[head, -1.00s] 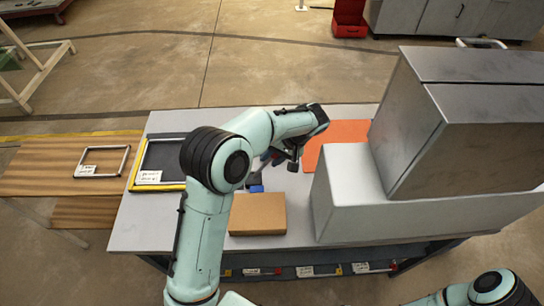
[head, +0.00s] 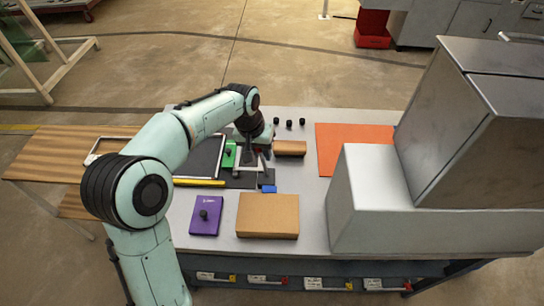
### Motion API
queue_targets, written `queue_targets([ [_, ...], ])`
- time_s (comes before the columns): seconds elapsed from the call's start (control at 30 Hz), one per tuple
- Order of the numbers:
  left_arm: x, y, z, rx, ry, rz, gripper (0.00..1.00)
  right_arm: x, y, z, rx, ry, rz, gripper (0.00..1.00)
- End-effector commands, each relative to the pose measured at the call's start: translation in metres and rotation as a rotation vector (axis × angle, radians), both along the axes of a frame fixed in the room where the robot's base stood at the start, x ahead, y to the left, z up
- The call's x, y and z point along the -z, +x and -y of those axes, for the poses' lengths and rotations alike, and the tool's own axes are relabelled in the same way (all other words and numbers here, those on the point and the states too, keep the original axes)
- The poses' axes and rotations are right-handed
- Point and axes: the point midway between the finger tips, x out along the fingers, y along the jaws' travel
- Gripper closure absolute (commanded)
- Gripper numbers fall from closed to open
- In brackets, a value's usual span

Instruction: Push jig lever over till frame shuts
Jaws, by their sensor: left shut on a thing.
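The jig (head: 238,181) is a dark base on the grey table, left of its middle. It carries a pale square frame (head: 236,166), a green block (head: 229,154) on its left and a blue piece (head: 269,189) at its front right. My left gripper (head: 256,157) points down over the jig and is shut on what seems to be the jig lever. The wrist and fingers hide most of the lever, and I cannot tell the frame's exact angle. My right gripper is out of view.
A cardboard box (head: 268,216) and a purple block (head: 206,217) with a black knob lie in front. A small brown block (head: 291,148) and black knobs (head: 289,124) are behind right. An orange mat (head: 352,147) and a large grey machine (head: 390,200) fill the right. A black yellow-edged panel (head: 199,183) is left.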

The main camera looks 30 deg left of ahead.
Motion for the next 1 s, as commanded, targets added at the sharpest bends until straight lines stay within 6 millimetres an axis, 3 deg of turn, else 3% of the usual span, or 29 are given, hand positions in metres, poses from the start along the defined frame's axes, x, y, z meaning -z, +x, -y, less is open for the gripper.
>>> queue_targets([
  [0.1, 0.005, -0.008, -0.013, -0.008, -0.083, 0.053, 1.0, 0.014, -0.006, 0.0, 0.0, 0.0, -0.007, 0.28],
  [0.37, 0.011, -0.018, -0.029, -0.004, -0.234, 0.143, 1.0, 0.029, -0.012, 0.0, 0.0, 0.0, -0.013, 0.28],
  [1.0, 0.017, -0.025, -0.038, 0.002, -0.231, 0.133, 1.0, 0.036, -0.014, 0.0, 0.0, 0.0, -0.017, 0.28],
])
